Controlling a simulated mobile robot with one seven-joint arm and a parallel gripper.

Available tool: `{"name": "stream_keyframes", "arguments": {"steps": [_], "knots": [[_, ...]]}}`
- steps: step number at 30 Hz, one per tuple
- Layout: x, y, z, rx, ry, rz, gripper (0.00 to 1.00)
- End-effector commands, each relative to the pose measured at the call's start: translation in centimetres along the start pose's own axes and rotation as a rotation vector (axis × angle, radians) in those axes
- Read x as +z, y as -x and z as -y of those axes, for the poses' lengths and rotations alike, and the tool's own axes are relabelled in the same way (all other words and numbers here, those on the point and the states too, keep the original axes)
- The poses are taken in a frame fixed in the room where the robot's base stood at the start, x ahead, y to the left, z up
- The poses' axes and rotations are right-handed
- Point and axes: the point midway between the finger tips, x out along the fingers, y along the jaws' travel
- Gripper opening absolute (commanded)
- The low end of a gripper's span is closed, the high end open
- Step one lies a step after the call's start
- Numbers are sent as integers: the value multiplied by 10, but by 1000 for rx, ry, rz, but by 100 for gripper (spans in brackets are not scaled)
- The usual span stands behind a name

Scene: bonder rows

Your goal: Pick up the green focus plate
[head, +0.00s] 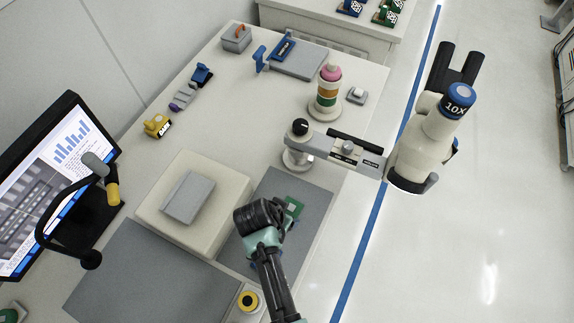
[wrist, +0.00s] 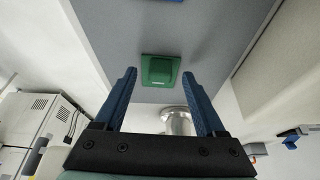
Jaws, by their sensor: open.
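The green focus plate (head: 293,207) lies on the grey mat near the right edge of the bench, partly hidden behind my arm in the head view. In the wrist view the green plate (wrist: 160,70) is a small square with a raised block, centred between my fingertips. My gripper (wrist: 159,78) is open and empty, its two blue fingers on either side of the plate in the picture. I cannot tell how far above the plate the tips are. In the head view the fingers are mostly hidden by my wrist.
A microscope (head: 425,145) on a boom arm stands just behind the mat (head: 284,183). A pale block with a grey top (head: 188,196) stands left of the mat. A monitor (head: 50,185) stands at the left.

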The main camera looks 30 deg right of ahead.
Motion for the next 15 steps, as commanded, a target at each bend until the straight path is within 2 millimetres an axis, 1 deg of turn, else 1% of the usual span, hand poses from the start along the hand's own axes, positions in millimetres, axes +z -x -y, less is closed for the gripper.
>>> {"name": "stream_keyframes", "arguments": {"steps": [7, 8, 12, 14, 15], "knots": [[0, -2, 0, 0, -1, 0, 72], [0, -2, 0, 0, -1, 0, 69], [0, -1, 0, 0, 0, 0, 44], [0, -1, 0, 0, 0, 0, 33], [0, -1, 0, 0, 0, 0, 26]]}}
